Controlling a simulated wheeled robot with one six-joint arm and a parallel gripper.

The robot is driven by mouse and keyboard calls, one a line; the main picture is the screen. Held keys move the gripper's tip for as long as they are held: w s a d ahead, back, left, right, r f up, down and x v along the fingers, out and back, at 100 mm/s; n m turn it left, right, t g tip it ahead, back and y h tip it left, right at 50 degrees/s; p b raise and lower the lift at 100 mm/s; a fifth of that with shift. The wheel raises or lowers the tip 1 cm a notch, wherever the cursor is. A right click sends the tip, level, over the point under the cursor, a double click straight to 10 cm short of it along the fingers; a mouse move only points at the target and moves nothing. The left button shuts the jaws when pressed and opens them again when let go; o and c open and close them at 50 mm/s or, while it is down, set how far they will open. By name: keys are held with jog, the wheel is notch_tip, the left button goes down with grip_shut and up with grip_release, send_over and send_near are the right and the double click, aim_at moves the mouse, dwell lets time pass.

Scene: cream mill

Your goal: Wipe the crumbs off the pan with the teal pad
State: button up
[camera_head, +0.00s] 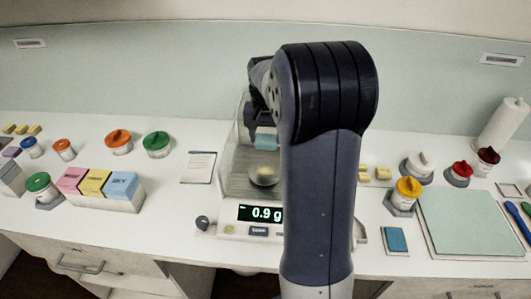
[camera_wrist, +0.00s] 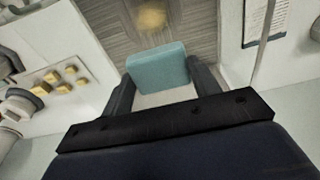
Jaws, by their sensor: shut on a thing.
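My gripper (camera_wrist: 163,88) is shut on the teal pad (camera_wrist: 158,64), which sits between its two fingers in the wrist view. In the head view the pad (camera_head: 266,142) hangs below the gripper, inside the glass-walled balance (camera_head: 236,165). The round pan (camera_head: 264,182) of the balance is lower down, with a pale yellow heap of crumbs (camera_head: 264,171) on it. The pad appears above the pan, apart from it. The crumbs (camera_wrist: 152,18) also show blurred at the top of the wrist view. My arm hides the balance's right side.
A blue pad (camera_head: 395,240) lies on the counter at right, near a pale green mat (camera_head: 468,222) and a yellow-lidded jar (camera_head: 408,190). Yellow blocks (camera_head: 383,173) stand right of my arm. Pink, yellow and blue boxes (camera_head: 98,185) and several jars are at left. A printed card (camera_head: 198,167) lies left of the balance.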

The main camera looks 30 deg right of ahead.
jog(key=shift+r, duration=0.1)
jog(key=p, duration=0.2)
jog(key=shift+r+p, duration=0.2)
jog(key=shift+p, duration=0.6)
jog(key=shift+f+p, duration=0.1)
jog(key=shift+p, duration=0.2)
